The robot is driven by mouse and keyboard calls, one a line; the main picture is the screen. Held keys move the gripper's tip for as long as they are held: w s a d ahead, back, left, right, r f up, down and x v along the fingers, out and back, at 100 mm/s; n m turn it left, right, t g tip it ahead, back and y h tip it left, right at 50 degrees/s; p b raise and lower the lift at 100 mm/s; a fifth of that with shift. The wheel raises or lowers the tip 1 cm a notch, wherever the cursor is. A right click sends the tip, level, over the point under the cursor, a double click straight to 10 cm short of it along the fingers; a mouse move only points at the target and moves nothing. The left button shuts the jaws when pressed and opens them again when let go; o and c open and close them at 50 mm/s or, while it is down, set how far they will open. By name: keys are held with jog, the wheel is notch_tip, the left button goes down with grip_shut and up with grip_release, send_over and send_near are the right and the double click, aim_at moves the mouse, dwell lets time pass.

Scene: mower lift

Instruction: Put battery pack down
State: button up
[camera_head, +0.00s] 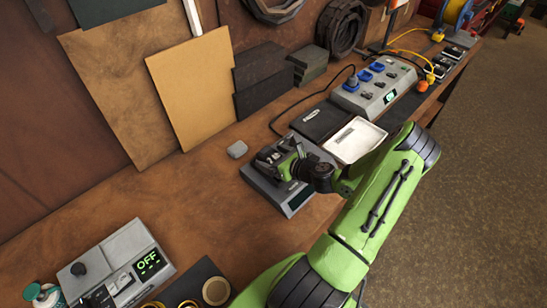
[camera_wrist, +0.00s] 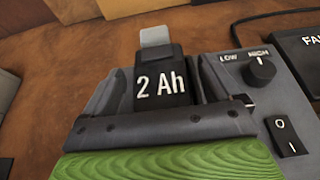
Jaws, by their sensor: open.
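The battery pack (camera_wrist: 160,100) is dark, marked "2 Ah", and sits between my fingers in the wrist view. My gripper (camera_head: 271,155) is open around it, over a grey bench device (camera_head: 291,202) with a small display on its front. The wrist view shows my dark fingers on both sides of the pack. This device also shows in the wrist view (camera_wrist: 262,100), with a LOW/HIGH knob and a rocker switch. The pack's underside is hidden, so its contact with the device cannot be seen. In the head view my gripper largely hides the pack.
A grey unit reading "OFF" (camera_head: 117,262) is at the lower left. Bare wood lies between.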

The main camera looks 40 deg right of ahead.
jog(key=shift+s+d+r, duration=0.1)
jog(key=shift+s+r, duration=0.1)
jog(key=shift+r, duration=0.2)
jog(key=v, duration=1.1)
jog(key=w+a+r+n+g+y, duration=0.1)
jog(key=a+r+n+g+y, duration=0.2)
jog(key=a+n, duration=0.6)
jog(key=w+a+r+n+g, duration=0.1)
jog(key=a+r+n+g, duration=0.2)
jog(key=a+n+g, duration=0.5)
jog(key=s+a+r+n+t+h, duration=0.1)
jog(key=s+a+r+n, duration=0.4)
jog(key=r+n, duration=0.2)
jog(key=s+a+r+n+t+h, duration=0.2)
jog(key=s+a+r+n, duration=0.2)
jog(key=n, duration=0.7)
notch_tip(320, 180, up, 4)
jog(key=s, duration=0.2)
jog(key=shift+s+a+n, duration=0.3)
jog(key=shift+a, duration=0.05)
jog(key=shift+d+f, duration=0.1)
